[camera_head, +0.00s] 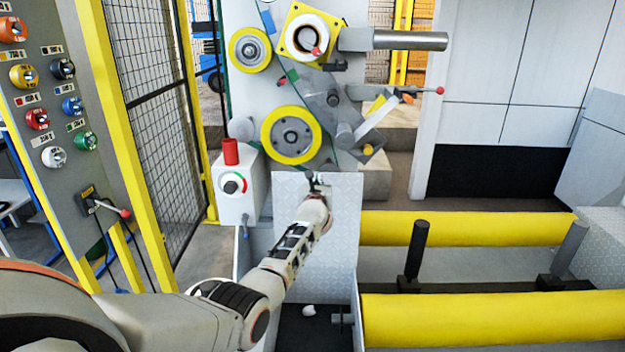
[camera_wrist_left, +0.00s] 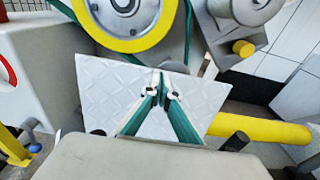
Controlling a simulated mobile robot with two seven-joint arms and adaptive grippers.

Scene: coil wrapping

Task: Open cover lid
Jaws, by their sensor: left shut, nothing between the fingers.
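The cover lid appears to be the grey diamond-plate panel (camera_head: 342,250) below the wrapping machine's rollers. It also shows in the wrist view (camera_wrist_left: 108,92), spread behind my fingers. My left gripper (camera_head: 314,180) is at the panel's upper edge in the head view. In the wrist view its green-sided fingers (camera_wrist_left: 163,82) come together at the tips, with nothing seen between them. The tips overlap the panel's top edge; I cannot tell whether they touch it. My gripper and forearm hide part of the panel. My right gripper is not in view.
Yellow-rimmed rollers (camera_head: 291,136) stand just above the panel. A white box with a red cylinder (camera_head: 231,152) is to its left. A control panel (camera_head: 50,100) stands at the far left.

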